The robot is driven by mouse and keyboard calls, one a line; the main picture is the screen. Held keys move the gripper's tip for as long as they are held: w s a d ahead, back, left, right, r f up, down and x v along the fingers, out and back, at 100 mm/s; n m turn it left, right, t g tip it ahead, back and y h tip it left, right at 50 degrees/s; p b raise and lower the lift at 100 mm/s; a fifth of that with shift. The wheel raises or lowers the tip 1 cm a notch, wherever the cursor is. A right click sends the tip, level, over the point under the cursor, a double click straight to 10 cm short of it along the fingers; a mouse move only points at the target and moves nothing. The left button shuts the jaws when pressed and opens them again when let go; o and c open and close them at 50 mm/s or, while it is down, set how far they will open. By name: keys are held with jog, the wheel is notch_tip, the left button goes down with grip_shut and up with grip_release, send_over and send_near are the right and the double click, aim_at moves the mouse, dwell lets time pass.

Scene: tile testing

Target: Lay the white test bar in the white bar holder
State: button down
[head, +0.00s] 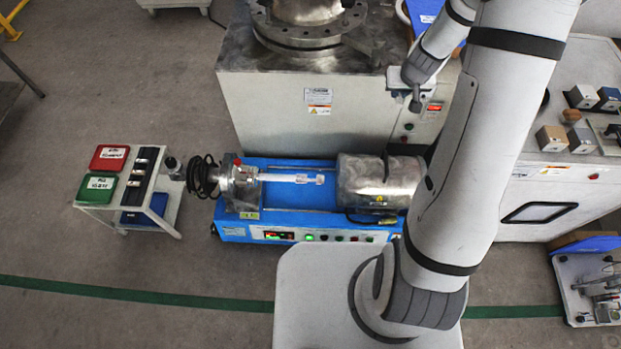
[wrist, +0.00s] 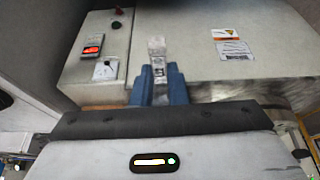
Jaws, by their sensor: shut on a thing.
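In the wrist view my gripper (wrist: 159,72) has its two blue fingers closed on a pale, whitish bar (wrist: 157,47), which looks like the white test bar. The bar's end sticks out past the fingertips; the rest is hidden between them. In the head view my arm rises on the right and its far end is near the big grey machine, but the grip is too small to make out. I cannot pick out the white bar holder with certainty. A black rack (head: 139,185) with white marks lies on a small cart at the left.
The big grey machine (head: 270,120) stands behind a blue-based tester (head: 232,228) with a metal drum (head: 375,182) and a pale rod (head: 290,178). The cart also bears a red box (head: 109,157) and a green box (head: 97,188). Floor is clear at the lower left.

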jog(key=shift+f, duration=0.1)
jog(key=a+f+m+h+b, duration=0.1)
jog(key=a+f+m+b, duration=0.3)
jog(key=a+f+b, duration=0.5)
jog(key=a+f+m+h+b, duration=0.2)
jog(key=a+f+m+b, duration=0.2)
jog(key=f+b, duration=0.55)
jog(key=m+g+h+b, duration=0.2)
jog(key=m+g+b, duration=0.2)
jog(key=m+b, duration=0.8)
send_over(315, 180)
jog(key=b, duration=0.2)
notch_tip(315, 180, down, 17)
jog(key=n, duration=0.2)
jog(key=shift+y, duration=0.3)
jog(key=f+b, duration=0.1)
jog(key=f, duration=0.2)
jog(key=f+b, duration=0.1)
jog(key=f, duration=0.2)
jog(key=a+f+b, duration=0.1)
jog(key=f+b, duration=0.1)
jog(key=f, duration=0.2)
jog(key=shift+f, duration=0.1)
jog(key=shift+f+b, duration=0.35)
jog(key=shift+b, duration=0.25)
jog(key=shift+f, duration=0.2)
